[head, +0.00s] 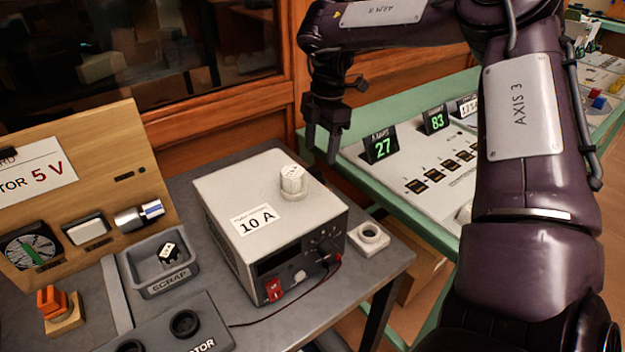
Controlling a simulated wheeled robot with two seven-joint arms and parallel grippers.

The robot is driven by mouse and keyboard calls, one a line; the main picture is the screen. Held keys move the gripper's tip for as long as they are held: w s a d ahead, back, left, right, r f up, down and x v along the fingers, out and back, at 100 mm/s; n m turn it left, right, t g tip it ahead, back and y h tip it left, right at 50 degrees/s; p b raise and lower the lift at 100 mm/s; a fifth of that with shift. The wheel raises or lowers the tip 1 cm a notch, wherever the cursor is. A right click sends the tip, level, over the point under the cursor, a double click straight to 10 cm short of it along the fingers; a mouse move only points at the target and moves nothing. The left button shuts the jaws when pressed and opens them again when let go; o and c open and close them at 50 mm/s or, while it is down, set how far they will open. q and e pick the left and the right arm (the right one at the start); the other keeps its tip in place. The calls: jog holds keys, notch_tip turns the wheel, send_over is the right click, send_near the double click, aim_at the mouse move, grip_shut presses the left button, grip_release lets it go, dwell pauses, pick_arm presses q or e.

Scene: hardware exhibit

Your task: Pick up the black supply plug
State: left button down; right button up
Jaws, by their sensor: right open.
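The power supply (232,190) is a light box with a dark front, labelled 10 A, on the grey table. A small dark piece (329,252) at the right of its front, where a thin lead ends, looks like the black supply plug; it is too small to be certain. My right gripper (327,142) hangs fingers down, open and empty, above and behind the supply, apart from it. My left gripper is out of view.
A white knob-like piece (292,182) stands on the supply, and a red plug (273,290) is at its front. A white ring holder (369,238) sits to its right. A scrap tray (168,285) and an orange part (52,301) are left. A green-edged bench (420,215) stands behind.

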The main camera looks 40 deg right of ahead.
aim_at(314, 169)
jog(key=f, duration=0.2)
jog(key=a+f, duration=0.1)
jog(key=f, duration=0.1)
jog(key=shift+w+a, duration=0.1)
jog(key=shift+a, duration=0.1)
jog(key=shift+f, duration=0.55)
jog(key=c, duration=1.1)
